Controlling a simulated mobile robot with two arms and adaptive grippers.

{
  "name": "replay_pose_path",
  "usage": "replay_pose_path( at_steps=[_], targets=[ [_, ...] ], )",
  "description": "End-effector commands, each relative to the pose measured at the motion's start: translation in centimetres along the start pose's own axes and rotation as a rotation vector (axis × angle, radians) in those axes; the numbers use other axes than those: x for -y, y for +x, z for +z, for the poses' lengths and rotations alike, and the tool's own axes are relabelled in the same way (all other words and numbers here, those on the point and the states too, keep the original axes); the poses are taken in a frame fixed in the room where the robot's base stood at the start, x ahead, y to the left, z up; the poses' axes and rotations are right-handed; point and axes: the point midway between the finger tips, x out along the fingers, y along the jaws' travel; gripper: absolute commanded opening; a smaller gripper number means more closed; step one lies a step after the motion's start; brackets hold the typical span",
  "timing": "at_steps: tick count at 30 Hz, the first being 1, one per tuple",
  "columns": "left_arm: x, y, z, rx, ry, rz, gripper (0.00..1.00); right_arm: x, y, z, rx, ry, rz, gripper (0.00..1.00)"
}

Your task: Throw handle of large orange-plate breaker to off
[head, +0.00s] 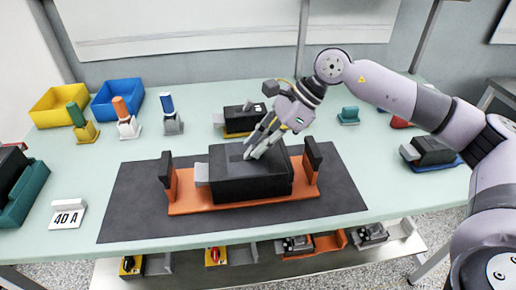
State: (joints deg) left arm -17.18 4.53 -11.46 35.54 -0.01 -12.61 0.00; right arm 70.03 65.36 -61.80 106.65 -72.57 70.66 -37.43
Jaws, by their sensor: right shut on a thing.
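The large black breaker (230,186) sits on an orange plate (240,207) with a black upright at each end, on a dark mat (125,205) in the middle of the table. My right gripper (254,150) reaches down from the upper right to the recess in the breaker's top. Its fingers are shut on the breaker's handle, which they mostly hide, so its exact position cannot be told. My left gripper is not in view.
A smaller black breaker (240,120) on a yellow plate stands behind. Yellow (50,107) and blue (117,98) bins, with several upright coloured-handled tools, stand at the back left. A "4D A" sign (68,214) is at the left. Another breaker (431,152) on blue is at the right.

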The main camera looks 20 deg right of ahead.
Motion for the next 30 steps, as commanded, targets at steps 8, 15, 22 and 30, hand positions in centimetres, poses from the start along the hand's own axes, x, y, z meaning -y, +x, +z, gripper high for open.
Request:
replay_pose_path(
  at_steps=[8, 15, 22, 30],
  targets=[
    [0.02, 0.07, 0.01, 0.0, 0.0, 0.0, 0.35, 0.08, -0.1, 0.07, 0.008, 0.001, -0.003, 0.0],
    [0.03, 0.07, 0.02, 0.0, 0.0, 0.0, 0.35, 0.07, -0.07, 0.07, 0.007, 0.001, -0.002, 0.22],
    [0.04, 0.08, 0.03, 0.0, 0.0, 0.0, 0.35, 0.03, -0.02, 0.02, 0.006, 0.001, -0.001, 0.35],
    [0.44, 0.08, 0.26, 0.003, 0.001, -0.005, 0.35, 0.01, -0.1, 0.0, 0.005, 0.001, 0.0, 0.35]
  ],
)
